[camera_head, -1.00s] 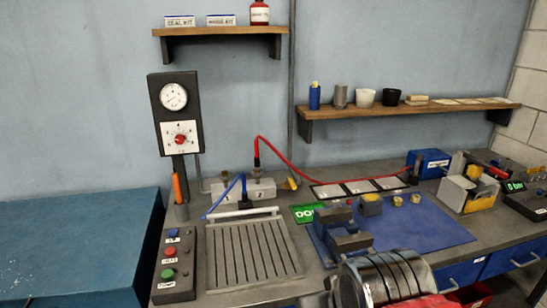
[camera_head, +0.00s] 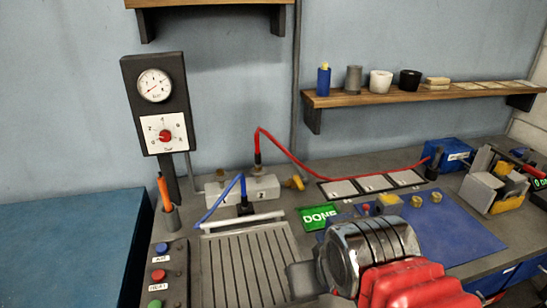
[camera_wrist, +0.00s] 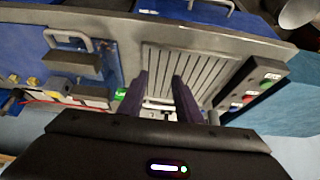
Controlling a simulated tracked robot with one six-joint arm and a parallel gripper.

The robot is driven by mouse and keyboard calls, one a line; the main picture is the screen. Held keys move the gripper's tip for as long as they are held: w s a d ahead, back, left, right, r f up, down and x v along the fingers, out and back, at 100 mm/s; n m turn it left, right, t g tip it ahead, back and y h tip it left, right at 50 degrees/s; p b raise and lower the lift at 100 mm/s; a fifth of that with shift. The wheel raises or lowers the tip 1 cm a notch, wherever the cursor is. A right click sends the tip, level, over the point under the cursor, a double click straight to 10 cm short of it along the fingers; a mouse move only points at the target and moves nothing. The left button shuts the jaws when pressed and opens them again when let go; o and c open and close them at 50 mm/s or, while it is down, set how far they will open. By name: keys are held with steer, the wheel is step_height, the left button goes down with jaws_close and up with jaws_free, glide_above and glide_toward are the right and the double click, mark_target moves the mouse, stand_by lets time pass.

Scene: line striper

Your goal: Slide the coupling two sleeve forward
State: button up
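In the head view a pale grey block (camera_head: 245,188) with a "2" on its front stands behind the slotted tray (camera_head: 245,262). A red hose (camera_head: 290,155) rises from a dark fitting (camera_head: 257,158) on its top, and a blue hose (camera_head: 225,192) runs to a dark fitting (camera_head: 244,207) at its front. I cannot tell which part is the coupling two sleeve. In the wrist view my gripper (camera_wrist: 159,77) has its two dark fingers apart with nothing between them, over the tray (camera_wrist: 190,65). The block is mostly hidden behind the gripper there. The fingertips do not show clearly in the head view.
A gauge panel (camera_head: 155,100) and a button box (camera_head: 168,275) stand left of the tray. A green "DONE" display (camera_head: 318,217) is right of the block. A blue mat (camera_head: 440,235) lies on the right. A shelf with cups (camera_head: 420,97) hangs above.

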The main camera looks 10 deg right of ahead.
steer(key=shift+w, duration=0.1)
steer(key=shift+a, duration=0.1)
steer(key=o, duration=0.3)
steer(key=shift+w+r, duration=0.15)
steer(key=shift+w, duration=0.05)
steer(key=o, duration=0.4)
steer(key=w+r+m, duration=0.1)
steer(key=w+m, duration=0.1)
steer(key=w+a+r+m+y, duration=0.1)
steer(key=w+m, duration=0.1)
steer(key=w, duration=0.1)
steer(key=w+a+m, duration=0.1)
steer(key=w+m, duration=0.1)
steer(key=w, duration=0.1)
steer(key=shift+r, duration=0.4)
steer(key=w+d+f+m+t+y, duration=0.1)
steer(key=w+m, duration=0.7)
steer(key=w, duration=0.3)
steer(key=w+d+f+m+t+y, duration=0.1)
steer(key=w+d+m, duration=0.1)
steer(key=w+m, duration=0.6)
steer(key=w+d+f+m, duration=0.1)
steer(key=w+m, duration=0.8)
steer(key=w, duration=0.6)
steer(key=shift+d+t+y, duration=0.25)
steer(key=shift+t+y, duration=0.15)
